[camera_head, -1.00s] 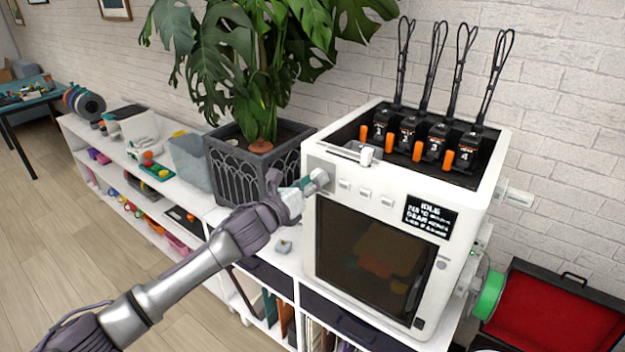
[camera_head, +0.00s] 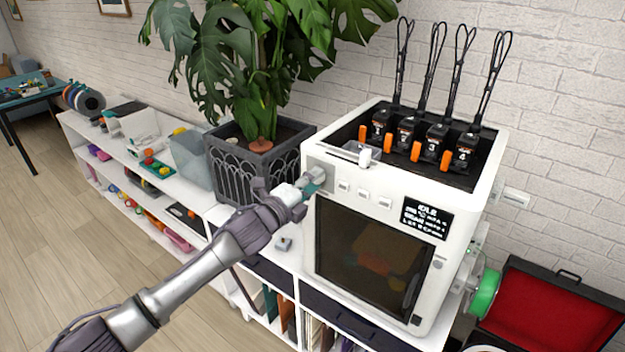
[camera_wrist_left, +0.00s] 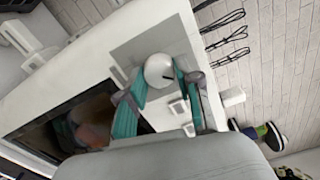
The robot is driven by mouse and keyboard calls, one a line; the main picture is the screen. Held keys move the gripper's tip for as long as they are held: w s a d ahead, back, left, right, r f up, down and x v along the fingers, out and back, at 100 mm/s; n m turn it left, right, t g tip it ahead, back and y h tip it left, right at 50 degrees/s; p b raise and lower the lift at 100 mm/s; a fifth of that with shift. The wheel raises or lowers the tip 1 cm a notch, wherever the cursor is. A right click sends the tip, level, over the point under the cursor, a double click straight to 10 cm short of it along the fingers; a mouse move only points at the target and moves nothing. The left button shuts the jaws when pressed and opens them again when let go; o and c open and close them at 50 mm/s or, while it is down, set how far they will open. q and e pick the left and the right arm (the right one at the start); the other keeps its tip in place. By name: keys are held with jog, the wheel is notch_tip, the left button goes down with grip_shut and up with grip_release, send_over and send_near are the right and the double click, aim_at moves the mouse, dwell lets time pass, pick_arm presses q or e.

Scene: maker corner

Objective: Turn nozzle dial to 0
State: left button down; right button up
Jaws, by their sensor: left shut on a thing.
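The white 3D printer (camera_head: 311,238) stands on the white shelf unit. Its nozzle dial (camera_head: 318,174) is a pale round knob on a grey plate at the upper left of the front face. In the left wrist view the dial (camera_wrist_left: 159,70) sits between the teal fingers of my left gripper (camera_wrist_left: 160,84). My left gripper (camera_head: 309,187) is shut on the dial. Its pointer and markings are too small to read. The printer's screen (camera_head: 428,217) shows "IDLE" with smaller blurred lines. My right gripper is in neither view.
Several push buttons (camera_head: 363,194) lie right of the dial. Several numbered black tool heads (camera_head: 436,142) with orange levers stand in the printer's open top. A dark planter (camera_head: 232,179) with a large plant stands close left of the printer. A small grey object (camera_head: 283,244) lies below the gripper.

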pick_arm(q)
jog(key=shift+n+p, duration=0.55)
jog(key=shift+n, duration=3.45)
jog(key=c, duration=0.8)
grip_release()
jog(key=shift+a, duration=0.1)
jog(key=v, duration=1.2)
